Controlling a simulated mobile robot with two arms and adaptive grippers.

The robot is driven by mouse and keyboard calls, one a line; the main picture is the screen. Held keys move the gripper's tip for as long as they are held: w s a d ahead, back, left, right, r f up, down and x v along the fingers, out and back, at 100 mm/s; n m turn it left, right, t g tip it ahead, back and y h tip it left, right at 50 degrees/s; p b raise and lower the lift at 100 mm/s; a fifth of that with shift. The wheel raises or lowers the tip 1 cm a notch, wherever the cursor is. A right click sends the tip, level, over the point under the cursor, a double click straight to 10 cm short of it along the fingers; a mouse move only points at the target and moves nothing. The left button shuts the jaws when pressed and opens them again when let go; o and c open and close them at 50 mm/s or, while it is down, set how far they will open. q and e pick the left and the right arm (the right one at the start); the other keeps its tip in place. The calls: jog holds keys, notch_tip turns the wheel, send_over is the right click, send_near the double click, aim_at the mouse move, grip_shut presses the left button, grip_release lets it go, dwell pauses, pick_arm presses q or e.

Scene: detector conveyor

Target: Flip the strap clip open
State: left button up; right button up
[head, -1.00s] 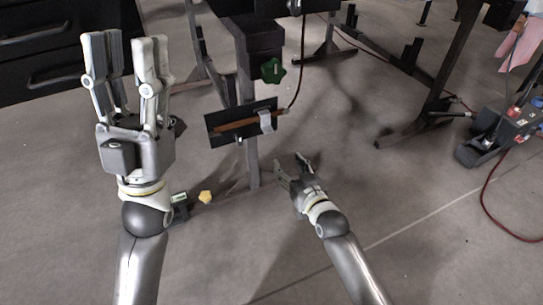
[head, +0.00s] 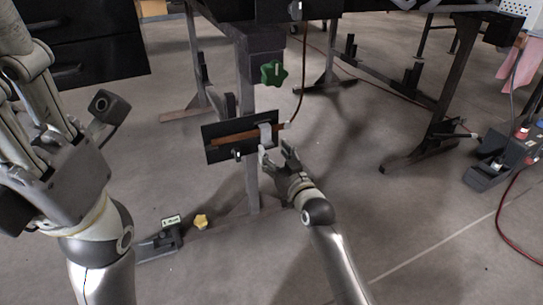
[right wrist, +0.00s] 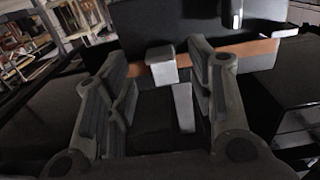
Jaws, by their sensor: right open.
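The strap clip (head: 265,133) is a small light-grey piece on the brown strap (head: 230,139), which runs across a black plate (head: 214,130) on a table leg. In the right wrist view the clip (right wrist: 162,66) shows as a pale block between the fingers. My right gripper (head: 277,153) is open and empty, just below the clip. In the right wrist view its fingers (right wrist: 157,60) stand either side of the clip; contact cannot be told. My left gripper (head: 22,75) is at the far left, partly cut off, away from the clip.
A green star knob (head: 273,73) and a hanging cable (head: 304,70) are above the plate. A yellow knob (head: 201,221) lies on the floor. A black cabinet (head: 90,40) is at the upper left.

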aim_at(268, 138)
jog(key=shift+b+x, duration=0.5)
jog(key=shift+x, duration=0.8)
grip_shut()
